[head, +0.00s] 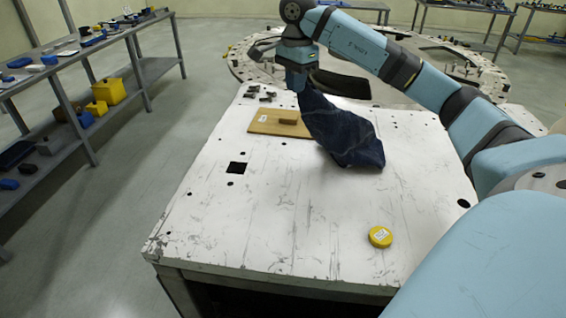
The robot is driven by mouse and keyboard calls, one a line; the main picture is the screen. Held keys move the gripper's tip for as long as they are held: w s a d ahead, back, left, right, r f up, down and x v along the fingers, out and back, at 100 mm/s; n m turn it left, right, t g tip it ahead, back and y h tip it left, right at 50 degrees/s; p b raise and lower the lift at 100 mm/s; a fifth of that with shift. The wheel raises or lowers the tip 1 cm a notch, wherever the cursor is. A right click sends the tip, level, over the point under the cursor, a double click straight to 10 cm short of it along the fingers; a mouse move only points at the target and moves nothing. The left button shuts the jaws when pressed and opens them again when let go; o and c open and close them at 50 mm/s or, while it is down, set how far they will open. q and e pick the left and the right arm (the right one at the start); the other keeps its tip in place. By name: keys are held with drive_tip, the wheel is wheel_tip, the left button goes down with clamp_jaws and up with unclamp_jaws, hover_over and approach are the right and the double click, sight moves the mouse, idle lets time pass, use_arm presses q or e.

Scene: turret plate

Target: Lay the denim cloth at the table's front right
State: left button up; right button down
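The dark blue denim cloth (345,132) hangs bunched from my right gripper (298,84), over the back right part of the white table (300,215). The gripper is shut on the cloth's upper left end. The cloth slopes down to the right, and its lower end is at or just above the tabletop; I cannot tell whether it touches. The fingertips are partly hidden by the cloth and the gripper body. My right arm comes in from the right and covers part of the table's right side. My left gripper is not in view.
A yellow disc (380,236) with a label lies at the table's front right. A wooden board (263,124) with a small block (288,118) lies behind the cloth's left side. Small dark parts (262,96) lie at the back. The front middle is clear.

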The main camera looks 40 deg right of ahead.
wheel_tip(320, 180, down, 20)
drive_tip(key=w+a+p, duration=0.1)
drive_tip(key=a, duration=0.1)
drive_tip(key=shift+a, duration=0.4)
drive_tip(key=shift+r, duration=0.1)
drive_tip(key=c, duration=0.6)
unclamp_jaws()
wheel_tip(320, 180, up, 14)
drive_tip(key=b, duration=0.1)
